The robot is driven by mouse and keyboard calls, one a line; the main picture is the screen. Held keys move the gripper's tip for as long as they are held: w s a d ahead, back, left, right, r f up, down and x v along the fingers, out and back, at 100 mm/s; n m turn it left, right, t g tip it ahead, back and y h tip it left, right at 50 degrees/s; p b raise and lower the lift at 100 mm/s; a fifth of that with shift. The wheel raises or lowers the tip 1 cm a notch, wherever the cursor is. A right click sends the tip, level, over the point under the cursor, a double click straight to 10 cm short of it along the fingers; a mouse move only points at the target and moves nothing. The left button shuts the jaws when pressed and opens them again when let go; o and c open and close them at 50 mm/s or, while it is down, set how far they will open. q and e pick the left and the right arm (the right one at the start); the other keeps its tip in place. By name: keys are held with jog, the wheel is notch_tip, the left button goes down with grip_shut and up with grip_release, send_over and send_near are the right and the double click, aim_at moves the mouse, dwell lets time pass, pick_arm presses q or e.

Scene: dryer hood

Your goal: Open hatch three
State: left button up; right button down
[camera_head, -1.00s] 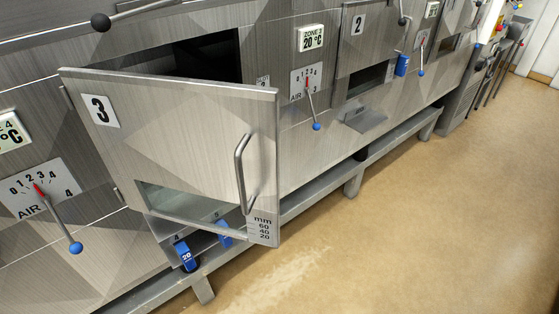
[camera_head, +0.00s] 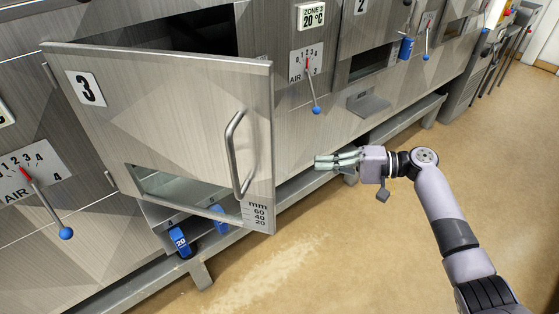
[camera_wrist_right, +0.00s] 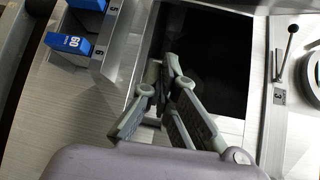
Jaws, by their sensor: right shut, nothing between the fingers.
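Hatch three (camera_head: 185,130) is a brushed-steel door marked with a black 3. In the head view it stands swung out from the hood, with a dark opening (camera_head: 190,30) behind its top edge. Its curved bar handle (camera_head: 232,150) is near its right, free edge, above a mm scale. My right gripper (camera_head: 318,161) is to the right of that edge, fingers pointing left, shut and empty, apart from the handle. In the right wrist view my right gripper's fingers (camera_wrist_right: 160,90) show before a dark opening (camera_wrist_right: 205,55). My left gripper is not in view.
Blue numbered blocks (camera_head: 179,242) sit under the hatch; a blue block marked 60 shows in the wrist view (camera_wrist_right: 68,42). Air levers with blue knobs (camera_head: 316,110) stick out from the hood. A steel rail (camera_head: 400,120) runs along its base. The tan floor (camera_head: 340,260) is clear.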

notch_tip(320, 180, up, 8)
jog(key=s+n+g+y, duration=0.2)
jog(key=n, duration=0.1)
jog(key=s+a+p, duration=0.3)
jog(key=a+p, duration=0.4)
jog(key=a, duration=0.4)
jog(key=shift+s, duration=0.4)
jog(key=shift+f+m, duration=0.1)
jog(key=shift+m, duration=0.2)
